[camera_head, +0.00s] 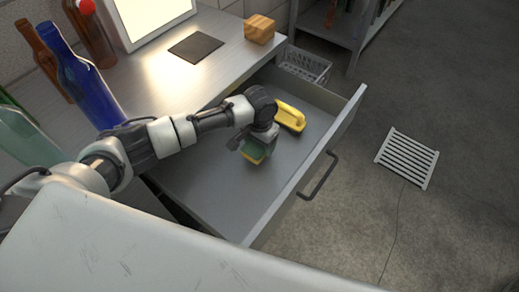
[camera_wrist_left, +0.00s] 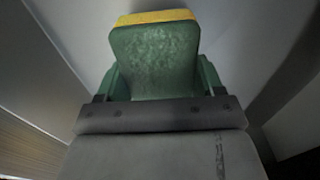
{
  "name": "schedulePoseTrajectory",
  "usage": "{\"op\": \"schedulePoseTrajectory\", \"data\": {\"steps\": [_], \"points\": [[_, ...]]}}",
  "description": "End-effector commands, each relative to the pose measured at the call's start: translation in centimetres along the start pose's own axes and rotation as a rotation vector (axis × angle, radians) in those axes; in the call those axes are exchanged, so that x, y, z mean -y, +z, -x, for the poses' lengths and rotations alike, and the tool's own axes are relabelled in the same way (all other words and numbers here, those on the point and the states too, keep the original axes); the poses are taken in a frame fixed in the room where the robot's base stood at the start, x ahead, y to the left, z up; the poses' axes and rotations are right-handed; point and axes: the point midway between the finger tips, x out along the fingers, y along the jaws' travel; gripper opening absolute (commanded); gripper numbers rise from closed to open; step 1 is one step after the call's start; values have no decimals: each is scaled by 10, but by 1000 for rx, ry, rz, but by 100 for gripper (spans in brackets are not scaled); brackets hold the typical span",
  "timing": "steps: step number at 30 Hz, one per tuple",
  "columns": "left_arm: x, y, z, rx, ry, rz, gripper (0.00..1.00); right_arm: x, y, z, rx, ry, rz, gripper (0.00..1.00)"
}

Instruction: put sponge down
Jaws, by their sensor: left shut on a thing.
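A sponge (camera_head: 253,153), green with a yellow layer, is in my left gripper (camera_head: 256,143), over the inside of the open grey drawer (camera_head: 205,190). In the left wrist view the sponge (camera_wrist_left: 154,60) stands out between the two fingers of the gripper (camera_wrist_left: 158,82), which are shut on its sides. The gripper hides part of the sponge in the head view. I cannot tell whether the sponge touches the drawer floor. My right gripper is not in view.
A yellow handled object (camera_head: 290,116) lies in the drawer behind the gripper. The drawer front has a dark handle (camera_head: 318,176). The counter holds a blue bottle (camera_head: 80,75), brown bottles, a dark mat (camera_head: 196,47) and a wooden block (camera_head: 259,29). The drawer floor toward the front is clear.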

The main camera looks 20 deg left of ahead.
Motion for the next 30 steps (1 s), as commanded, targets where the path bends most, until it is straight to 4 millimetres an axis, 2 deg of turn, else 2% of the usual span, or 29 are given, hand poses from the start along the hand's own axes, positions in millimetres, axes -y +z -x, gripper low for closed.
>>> {"op": "schedulePoseTrajectory", "data": {"steps": [6,17,18,23,30], "points": [[0,1,-32,3,-1,0,49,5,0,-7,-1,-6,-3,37],[0,1,-36,1,0,0,49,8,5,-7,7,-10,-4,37],[0,1,-37,1,0,0,69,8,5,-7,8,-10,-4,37],[0,1,-36,1,0,0,93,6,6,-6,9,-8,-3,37],[0,1,-36,0,-1,0,93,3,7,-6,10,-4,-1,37]]}}
